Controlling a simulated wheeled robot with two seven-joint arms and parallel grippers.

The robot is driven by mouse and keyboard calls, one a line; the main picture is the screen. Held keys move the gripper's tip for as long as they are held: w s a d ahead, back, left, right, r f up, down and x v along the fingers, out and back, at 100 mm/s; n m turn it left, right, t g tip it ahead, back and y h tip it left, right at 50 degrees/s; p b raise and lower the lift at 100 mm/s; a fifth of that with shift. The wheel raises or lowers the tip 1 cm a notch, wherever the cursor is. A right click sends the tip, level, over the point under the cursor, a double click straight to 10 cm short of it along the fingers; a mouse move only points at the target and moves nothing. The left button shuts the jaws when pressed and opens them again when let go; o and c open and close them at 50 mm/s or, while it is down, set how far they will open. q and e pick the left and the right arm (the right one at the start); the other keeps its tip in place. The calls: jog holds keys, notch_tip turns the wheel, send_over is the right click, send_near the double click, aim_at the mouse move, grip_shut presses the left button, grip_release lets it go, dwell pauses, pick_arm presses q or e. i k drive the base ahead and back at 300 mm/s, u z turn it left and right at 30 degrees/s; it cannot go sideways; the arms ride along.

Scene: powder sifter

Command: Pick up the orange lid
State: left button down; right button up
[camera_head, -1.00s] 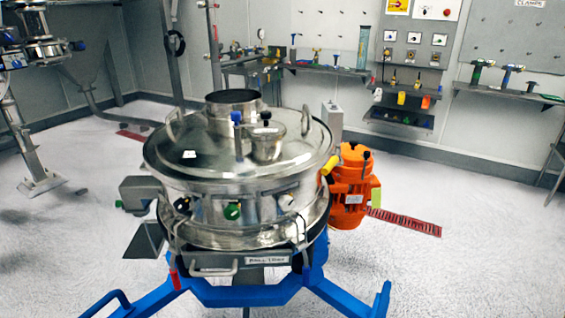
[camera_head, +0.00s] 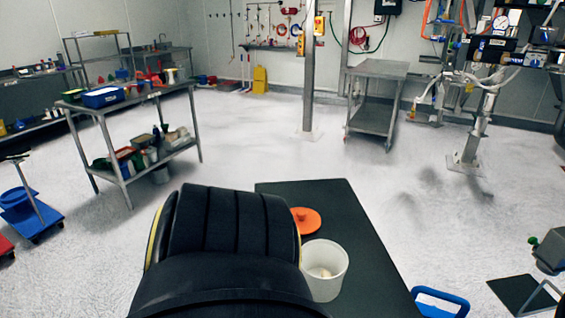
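The orange lid (camera_head: 309,219) lies flat on a dark table (camera_head: 345,205) in the lower middle of the head view. Its left part is hidden behind a large black ribbed form, which looks like part of my own arm. A white bucket (camera_head: 325,272) stands on the same table, just in front of the lid. Its top is open and something pale shows inside. Neither of my grippers is in view.
A steel rack with a blue bin (camera_head: 103,96) stands at the left. A metal cart (camera_head: 375,110) and a steel post (camera_head: 309,70) stand at the back. A blue tubular frame (camera_head: 443,298) is at the lower right. The floor behind the table is clear.

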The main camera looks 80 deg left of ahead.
aim_at(308, 221)
jog(key=u, duration=2.45)
